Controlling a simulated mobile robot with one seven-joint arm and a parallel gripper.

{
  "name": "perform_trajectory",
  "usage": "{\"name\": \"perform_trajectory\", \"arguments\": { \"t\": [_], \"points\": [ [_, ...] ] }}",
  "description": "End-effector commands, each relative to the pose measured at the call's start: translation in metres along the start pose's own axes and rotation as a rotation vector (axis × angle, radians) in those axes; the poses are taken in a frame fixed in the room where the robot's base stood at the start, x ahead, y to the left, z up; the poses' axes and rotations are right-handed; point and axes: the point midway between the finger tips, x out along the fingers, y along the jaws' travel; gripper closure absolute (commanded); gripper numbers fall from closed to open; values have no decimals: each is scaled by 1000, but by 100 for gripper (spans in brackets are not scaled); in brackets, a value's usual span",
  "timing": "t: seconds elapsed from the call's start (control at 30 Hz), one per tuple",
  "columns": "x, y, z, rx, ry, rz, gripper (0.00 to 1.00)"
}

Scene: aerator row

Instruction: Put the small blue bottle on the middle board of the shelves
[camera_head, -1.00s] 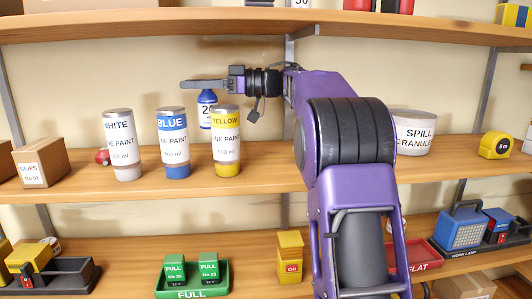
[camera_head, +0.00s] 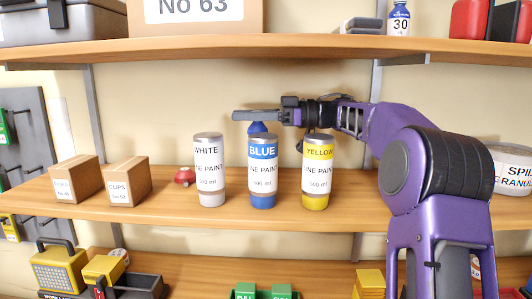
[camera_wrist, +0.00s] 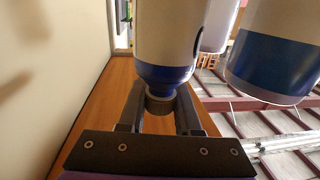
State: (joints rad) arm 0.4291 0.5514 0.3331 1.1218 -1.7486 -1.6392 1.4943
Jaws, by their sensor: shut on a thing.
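The small blue bottle (camera_head: 257,127) shows only its top in the head view, behind the BLUE paint can (camera_head: 263,185). My gripper (camera_head: 250,115) reaches in from the right above the cans, shut on the bottle's neck. In the wrist view the bottle (camera_wrist: 166,45) hangs between both fingers (camera_wrist: 160,98), its white label and blue shoulder showing. The middle board (camera_head: 105,208) carries the cans. The bottle's base is hidden in the head view, so I cannot tell whether it touches the board.
The WHITE can (camera_head: 209,175) and YELLOW can (camera_head: 317,180) flank the BLUE can. A red item (camera_head: 184,177) and cartons (camera_head: 127,183) stand further left. The spill granules tub (camera_head: 510,170) is at right. Another blue bottle (camera_head: 399,20), marked 30, is on the top board.

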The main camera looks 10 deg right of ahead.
Motion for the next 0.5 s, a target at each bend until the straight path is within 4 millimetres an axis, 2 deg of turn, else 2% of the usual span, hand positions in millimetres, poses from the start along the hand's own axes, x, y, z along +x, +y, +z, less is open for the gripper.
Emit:
{"name": "perform_trajectory", "arguments": {
  "t": [0.1,0.37,0.5],
  "points": [
    [0,0,22,3,0,1,100],
    [0,0,44,2,1,1,100],
    [0,0,65,3,1,1,100]
  ]
}}
